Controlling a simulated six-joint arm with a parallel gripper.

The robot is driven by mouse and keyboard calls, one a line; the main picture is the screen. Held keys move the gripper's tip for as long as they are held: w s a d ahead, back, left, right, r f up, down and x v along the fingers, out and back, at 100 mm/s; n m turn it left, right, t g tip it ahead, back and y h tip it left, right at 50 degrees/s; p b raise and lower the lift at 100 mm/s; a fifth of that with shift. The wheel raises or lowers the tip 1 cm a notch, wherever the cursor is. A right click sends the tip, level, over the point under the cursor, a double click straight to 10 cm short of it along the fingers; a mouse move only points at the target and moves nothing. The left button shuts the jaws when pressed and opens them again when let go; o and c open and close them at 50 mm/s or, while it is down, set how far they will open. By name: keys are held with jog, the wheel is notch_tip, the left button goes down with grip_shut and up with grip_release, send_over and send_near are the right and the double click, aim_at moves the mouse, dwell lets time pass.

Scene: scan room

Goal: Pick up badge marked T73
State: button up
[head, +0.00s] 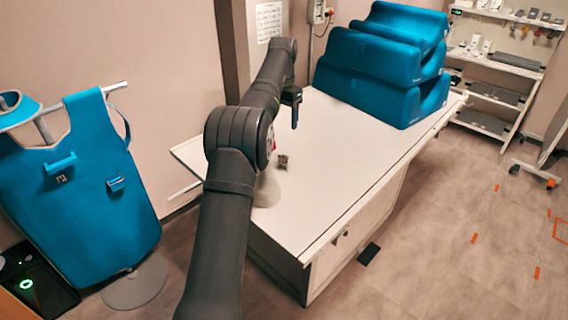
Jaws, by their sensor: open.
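No marking T73 can be read in the head view. My arm hides part of the table's left side.
Blue padded cushions (385,60) are stacked at the table's far end. A white rounded thing (268,190) is partly hidden by my arm. A blue apron (85,190) hangs on a stand at left. Shelves (490,95) stand at back right. The table's middle is clear.

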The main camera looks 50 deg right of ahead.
aim_at(284, 155)
notch_tip(284, 155, down, 16)
jog(key=shift+d+r, duration=0.15)
jog(key=shift+r, duration=0.1)
jog(key=c, duration=1)
jog(key=shift+c, duration=0.3)
jog(key=shift+r, duration=0.1)
